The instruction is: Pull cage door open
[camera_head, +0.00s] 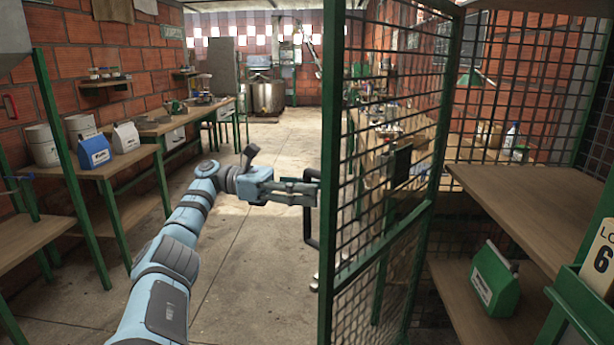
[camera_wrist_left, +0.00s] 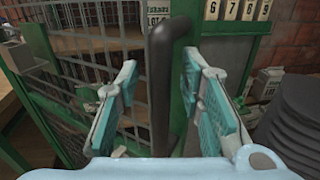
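The cage door (camera_head: 382,190) is a green frame with dark wire mesh, standing upright and angled away from me in the head view. It appears swung out, with the shelves to its right showing without mesh in front. Its black bar handle (camera_head: 310,228) is on the left face, near the close edge. In the left wrist view the handle (camera_wrist_left: 161,80) stands upright between the two fingers of my left gripper (camera_wrist_left: 160,65), with gaps on both sides. My left gripper (camera_head: 312,192) is open around the handle. My right gripper is not in view.
Wooden shelves (camera_head: 540,205) stand right of the door, with a green bag (camera_head: 495,283) on the lower one. The concrete floor (camera_head: 265,260) between is clear.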

